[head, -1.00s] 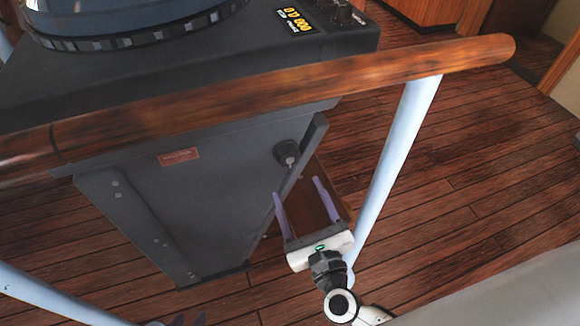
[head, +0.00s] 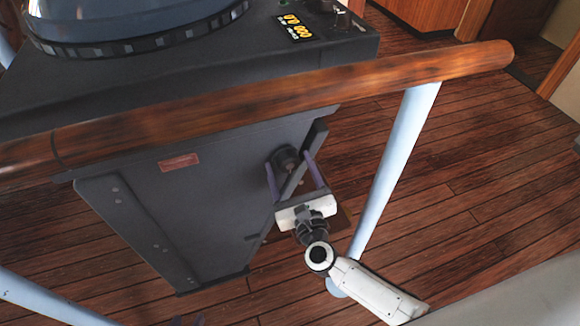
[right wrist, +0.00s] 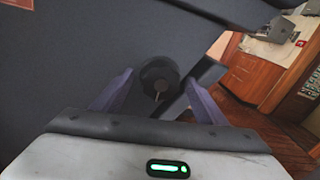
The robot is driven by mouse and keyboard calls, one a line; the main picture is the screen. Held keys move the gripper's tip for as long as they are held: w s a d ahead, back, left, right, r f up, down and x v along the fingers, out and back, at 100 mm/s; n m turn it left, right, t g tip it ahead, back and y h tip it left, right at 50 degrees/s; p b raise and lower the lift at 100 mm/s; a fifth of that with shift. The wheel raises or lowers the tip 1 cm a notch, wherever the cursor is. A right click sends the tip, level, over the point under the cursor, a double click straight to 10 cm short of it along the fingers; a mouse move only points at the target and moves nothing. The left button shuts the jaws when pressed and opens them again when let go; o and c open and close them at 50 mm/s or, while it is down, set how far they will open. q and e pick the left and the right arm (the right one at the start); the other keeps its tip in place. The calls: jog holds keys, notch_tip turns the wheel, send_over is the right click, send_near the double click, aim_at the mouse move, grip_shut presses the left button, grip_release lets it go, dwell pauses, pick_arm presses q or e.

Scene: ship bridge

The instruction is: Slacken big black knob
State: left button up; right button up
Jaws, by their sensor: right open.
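The big black knob (head: 286,156) sits on the upper right of the dark console's front panel, below the wooden rail. In the right wrist view the round knob (right wrist: 159,80) shows between the two purple fingers, with a lighter centre. My right gripper (head: 289,163) is open, its fingers reaching up on either side of the knob. I cannot tell whether either finger touches it.
A wooden handrail (head: 240,98) on pale blue posts (head: 395,160) runs across in front of the console (head: 170,215), just above the knob. A raised dark edge of the panel lies right of the knob. The plank floor (head: 480,190) at right is clear.

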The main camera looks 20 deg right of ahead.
pick_arm(q)
jog(key=shift+s, duration=0.1)
pick_arm(e)
jog(key=c, duration=1)
pick_arm(q)
jog(key=shift+s+f, duration=0.2)
pick_arm(e)
jog(key=shift+o, duration=0.2)
